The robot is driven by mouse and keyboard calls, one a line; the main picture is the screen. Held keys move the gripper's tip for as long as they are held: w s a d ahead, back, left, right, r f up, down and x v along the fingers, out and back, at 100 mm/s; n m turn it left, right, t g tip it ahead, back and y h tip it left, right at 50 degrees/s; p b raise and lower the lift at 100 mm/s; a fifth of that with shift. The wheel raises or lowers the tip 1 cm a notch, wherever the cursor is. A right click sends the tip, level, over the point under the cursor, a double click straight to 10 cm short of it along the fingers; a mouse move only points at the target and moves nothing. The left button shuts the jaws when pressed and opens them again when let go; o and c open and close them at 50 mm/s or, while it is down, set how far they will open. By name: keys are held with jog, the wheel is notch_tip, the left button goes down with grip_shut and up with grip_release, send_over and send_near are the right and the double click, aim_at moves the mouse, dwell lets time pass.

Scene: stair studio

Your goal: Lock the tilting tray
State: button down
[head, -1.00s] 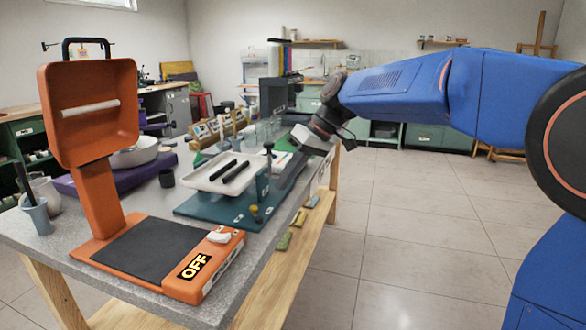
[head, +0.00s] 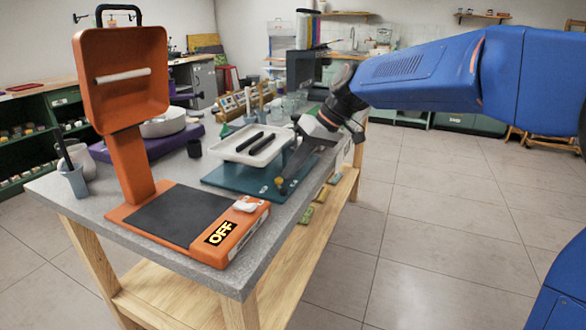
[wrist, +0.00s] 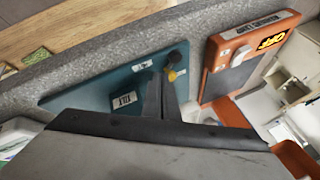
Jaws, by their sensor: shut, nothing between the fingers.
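The tilting tray (head: 230,152) is a shallow white pan with two black bars lying in it. It sits above a teal base (head: 225,181) on the table. The wrist view shows the teal base (wrist: 88,97) with a TILT label (wrist: 124,100). A dark knob (wrist: 175,57) and a small yellow part (wrist: 172,75) are at the base's near end. The yellow part also shows in the head view (head: 279,181). My gripper (wrist: 160,85) is shut and empty, its fingertips just beside the yellow part. I cannot tell whether they touch. The tray is hidden in the wrist view.
An orange device (head: 128,160) with an OFF label stands on the grey tabletop (head: 95,208), close to the teal base. The floor right of the table is clear.

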jog(key=shift+w+a+n+g, duration=0.2)
jog(key=shift+n+g, duration=0.1)
jog(key=shift+n, duration=0.1)
jog(key=shift+a, duration=0.85)
jog(key=shift+d, duration=0.15)
jog(key=shift+s+d, duration=0.3)
jog(key=shift+d, duration=0.3)
